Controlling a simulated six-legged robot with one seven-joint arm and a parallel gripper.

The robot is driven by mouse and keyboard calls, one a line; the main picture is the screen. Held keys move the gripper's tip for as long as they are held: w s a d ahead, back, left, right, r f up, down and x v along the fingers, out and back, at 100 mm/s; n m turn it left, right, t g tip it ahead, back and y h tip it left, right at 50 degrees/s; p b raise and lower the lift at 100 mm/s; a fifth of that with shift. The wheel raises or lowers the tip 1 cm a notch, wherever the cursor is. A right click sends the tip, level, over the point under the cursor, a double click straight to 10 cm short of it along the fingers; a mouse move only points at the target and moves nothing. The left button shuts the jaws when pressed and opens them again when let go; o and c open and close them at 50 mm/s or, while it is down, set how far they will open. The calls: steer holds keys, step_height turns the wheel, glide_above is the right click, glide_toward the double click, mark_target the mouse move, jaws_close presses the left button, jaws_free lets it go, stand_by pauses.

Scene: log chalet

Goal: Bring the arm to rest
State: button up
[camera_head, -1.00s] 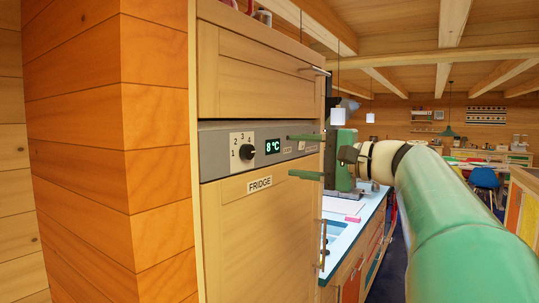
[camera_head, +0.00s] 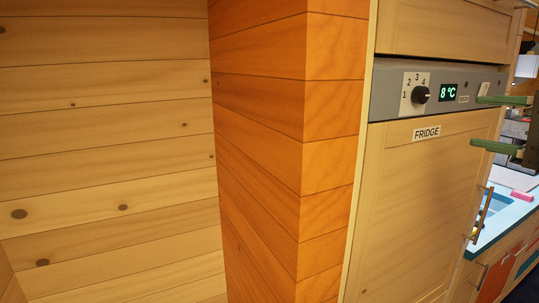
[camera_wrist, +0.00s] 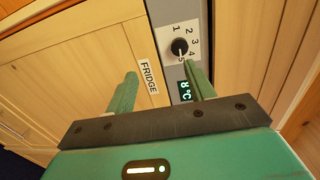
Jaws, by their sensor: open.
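My gripper (camera_head: 490,123) is at the right edge of the head view, with two green fingers apart and nothing between them. The rest of my arm is cut off there. In the wrist view my gripper (camera_wrist: 160,90) points at the fridge front, fingers spread and empty. The fridge (camera_head: 415,200) has a grey control panel (camera_head: 475,84) with a black knob (camera_head: 420,94) and a green display reading 8 °C (camera_head: 448,92). The knob also shows in the wrist view (camera_wrist: 179,47), close to one finger. I cannot tell whether they touch.
An orange log wall corner (camera_head: 285,140) stands left of the fridge, with a paler plank wall (camera_head: 100,150) beyond. A blue-topped counter (camera_head: 505,215) lies right of the fridge. The fridge door's handle (camera_head: 482,213) sticks out at its right edge.

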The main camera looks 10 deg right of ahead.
steer(key=a+f+n+g+h, duration=0.1)
steer(key=a+f+n+g, duration=0.6)
steer(key=a+f, duration=1.3)
steer(key=s+a+f+n+g+h, duration=0.1)
steer(key=s+a+f+n+h, duration=0.1)
steer(key=f, duration=0.5)
steer(key=s+a+f+n+g+h, duration=0.2)
steer(key=s+a+f+n+h, duration=0.1)
steer(key=f, duration=0.5)
steer(key=s+a+n, duration=0.1)
steer(key=s+n, duration=0.1)
steer(key=shift+s+a+f, duration=0.15)
steer(key=shift+s+f, duration=0.1)
steer(key=shift+s, duration=0.1)
